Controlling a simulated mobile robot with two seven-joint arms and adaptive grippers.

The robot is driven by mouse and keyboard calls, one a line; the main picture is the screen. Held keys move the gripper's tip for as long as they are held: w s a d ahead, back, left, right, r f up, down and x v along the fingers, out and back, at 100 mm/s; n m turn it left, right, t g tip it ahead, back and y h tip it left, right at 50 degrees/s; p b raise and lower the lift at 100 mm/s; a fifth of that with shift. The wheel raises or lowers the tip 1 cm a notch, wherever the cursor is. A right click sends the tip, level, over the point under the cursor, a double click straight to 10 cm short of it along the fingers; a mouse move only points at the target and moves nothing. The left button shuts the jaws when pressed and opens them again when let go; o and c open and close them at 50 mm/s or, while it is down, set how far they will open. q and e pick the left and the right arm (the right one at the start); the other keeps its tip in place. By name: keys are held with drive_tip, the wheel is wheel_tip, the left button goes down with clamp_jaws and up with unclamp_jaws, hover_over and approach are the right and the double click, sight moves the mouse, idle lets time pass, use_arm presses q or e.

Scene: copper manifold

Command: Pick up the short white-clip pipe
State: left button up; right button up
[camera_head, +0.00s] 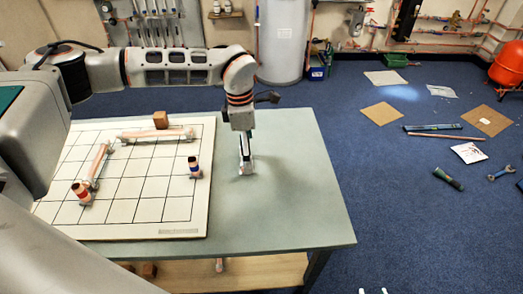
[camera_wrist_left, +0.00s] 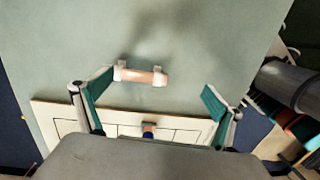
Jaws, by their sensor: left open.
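The short white-clip pipe (camera_wrist_left: 140,76) is a short copper-coloured piece with a white clip near each end. In the left wrist view it lies on the bare green table top, just off the board's edge. My left gripper (camera_wrist_left: 158,86) is open above it, with the pipe seen between its green-padded fingers, nearer the left one. In the head view my left gripper (camera_head: 246,166) points down at the table right of the board, and it largely hides the pipe. My right gripper (camera_head: 373,291) shows only as two separated white fingertips at the bottom edge.
The table's right side is clear.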

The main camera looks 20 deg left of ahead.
use_arm(q)
drive_tip(key=shift+y, duration=0.6)
drive_tip(key=w+a, duration=0.1)
drive_tip(key=w+a+r, duration=0.1)
drive_tip(key=a, duration=0.1)
drive_tip(key=shift+w+a+r, duration=0.1)
drive_tip(key=shift+w, duration=0.15)
drive_tip(key=shift+a+f, duration=0.15)
drive_tip(key=shift+f, duration=0.1)
drive_tip(key=shift+d+f+p, duration=0.15)
drive_tip(key=shift+d+f, duration=0.05)
drive_tip(key=shift+f, duration=1.55)
drive_tip(key=shift+d+f+p, duration=0.15)
drive_tip(key=shift+f, duration=1.6)
drive_tip(key=c, duration=1.2)
